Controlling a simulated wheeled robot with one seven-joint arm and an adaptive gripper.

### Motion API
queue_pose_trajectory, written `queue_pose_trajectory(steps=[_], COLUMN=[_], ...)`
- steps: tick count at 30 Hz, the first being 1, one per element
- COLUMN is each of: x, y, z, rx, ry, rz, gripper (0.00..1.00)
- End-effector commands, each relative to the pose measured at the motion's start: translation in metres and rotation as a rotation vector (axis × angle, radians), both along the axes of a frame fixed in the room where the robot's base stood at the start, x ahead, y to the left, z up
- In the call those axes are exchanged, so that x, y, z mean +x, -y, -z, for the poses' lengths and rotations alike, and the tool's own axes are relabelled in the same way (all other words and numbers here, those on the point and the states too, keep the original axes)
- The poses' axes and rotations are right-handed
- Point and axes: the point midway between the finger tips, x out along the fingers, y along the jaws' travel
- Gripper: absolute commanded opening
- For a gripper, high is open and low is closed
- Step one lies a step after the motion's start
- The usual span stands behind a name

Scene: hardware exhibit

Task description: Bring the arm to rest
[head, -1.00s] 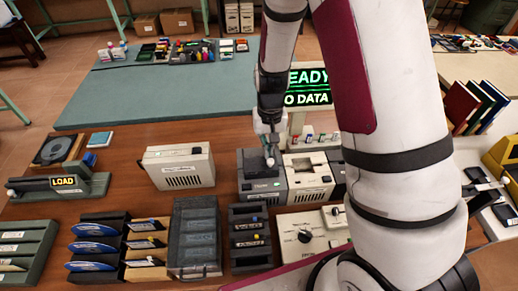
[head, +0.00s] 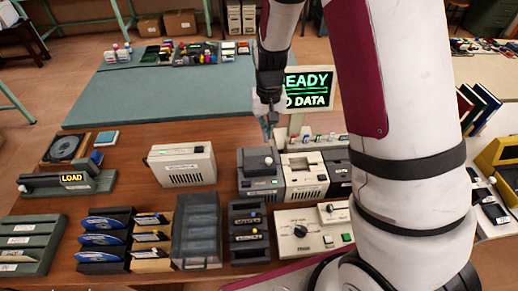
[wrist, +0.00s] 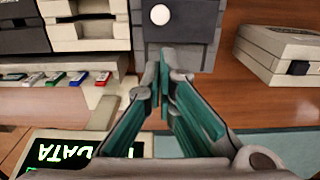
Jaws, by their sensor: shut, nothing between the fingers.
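My gripper (head: 268,121) hangs above the wooden table, just behind the dark grey machine (head: 261,186) with a white knob on top. In the wrist view, my gripper (wrist: 165,82) has its two teal-padded fingers together with nothing between them. The dark machine (wrist: 180,35) with its round white knob (wrist: 160,14) lies just beyond the fingertips in that view. I cannot tell how high the fingers are above the table.
A sign reading "READY" (head: 309,82) stands close to the right of my gripper. A cream box (head: 181,165) stands to the left. Disk racks (head: 106,235), a clear-lidded box (head: 198,230) and a dial panel (head: 308,240) fill the front. The teal mat (head: 170,95) behind is mostly clear.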

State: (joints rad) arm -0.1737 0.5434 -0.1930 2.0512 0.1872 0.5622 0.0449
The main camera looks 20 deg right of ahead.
Motion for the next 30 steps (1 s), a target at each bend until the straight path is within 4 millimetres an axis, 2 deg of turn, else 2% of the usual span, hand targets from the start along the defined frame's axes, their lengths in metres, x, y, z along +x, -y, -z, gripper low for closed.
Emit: queue_pose_trajectory(steps=[17,20,25,30], x=[0.000,-0.002,-0.015,-0.041], y=[0.000,-0.001,-0.004,-0.004], z=[-0.004,-0.020,-0.077,-0.134], rx=[0.002,0.011,0.038,0.056], ry=[0.002,0.021,0.086,0.158], rz=[0.000,-0.004,-0.026,-0.057], gripper=[0.00,0.00,0.00,0.00])
